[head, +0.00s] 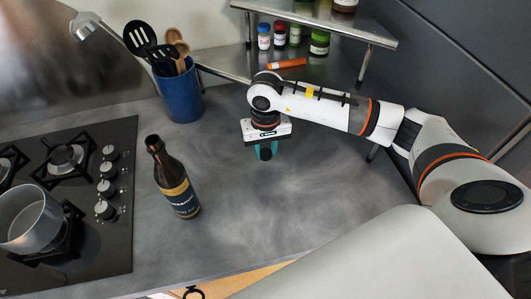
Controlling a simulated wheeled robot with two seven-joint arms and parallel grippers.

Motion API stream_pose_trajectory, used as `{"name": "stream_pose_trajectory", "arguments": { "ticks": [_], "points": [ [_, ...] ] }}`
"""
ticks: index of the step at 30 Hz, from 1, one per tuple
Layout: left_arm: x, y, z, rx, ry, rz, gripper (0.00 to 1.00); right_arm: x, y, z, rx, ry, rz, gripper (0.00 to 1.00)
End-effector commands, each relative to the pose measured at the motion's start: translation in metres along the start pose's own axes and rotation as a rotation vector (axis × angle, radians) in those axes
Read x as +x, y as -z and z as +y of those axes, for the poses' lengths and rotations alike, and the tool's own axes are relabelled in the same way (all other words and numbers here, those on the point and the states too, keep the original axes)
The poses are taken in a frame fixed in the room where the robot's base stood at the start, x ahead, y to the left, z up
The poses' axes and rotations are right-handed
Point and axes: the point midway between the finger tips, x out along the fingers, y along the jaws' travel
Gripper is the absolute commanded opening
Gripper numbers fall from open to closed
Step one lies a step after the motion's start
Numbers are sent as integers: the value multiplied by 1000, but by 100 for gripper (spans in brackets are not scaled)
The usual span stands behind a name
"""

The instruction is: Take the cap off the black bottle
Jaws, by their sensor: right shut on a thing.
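The black bottle (175,182) is dark brown-black with a gold-edged dark label. It stands upright on the grey counter, just right of the hob. Its neck top shows a dark round mouth with no cap visible on it. My right gripper (265,153) points down over the counter, right of the bottle and apart from it. Its teal fingers are shut on a small black round thing, which looks like the cap (265,154). My left gripper is not in view.
A black hob (122,245) with knobs and a grey pot (30,218) is at left. A blue utensil holder (180,92) stands behind the bottle. A metal shelf (330,27) with small jars is at the back. The counter (290,205) in front of my right gripper is clear.

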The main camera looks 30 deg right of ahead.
Motion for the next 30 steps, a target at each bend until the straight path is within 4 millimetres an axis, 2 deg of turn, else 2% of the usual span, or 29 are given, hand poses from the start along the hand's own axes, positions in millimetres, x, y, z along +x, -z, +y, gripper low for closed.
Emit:
{"name": "stream_pose_trajectory", "arguments": {
  "ticks": [6,17,18,22,30],
  "points": [
    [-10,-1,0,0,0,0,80,29,1,0,1,2,4,3],
    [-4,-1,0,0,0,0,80,35,0,0,0,1,1,3],
    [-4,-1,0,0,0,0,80,35,0,0,0,1,1,32],
    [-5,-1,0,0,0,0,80,34,0,0,0,1,1,52],
    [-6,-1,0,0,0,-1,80,33,0,0,0,1,2,52]
  ]
}}
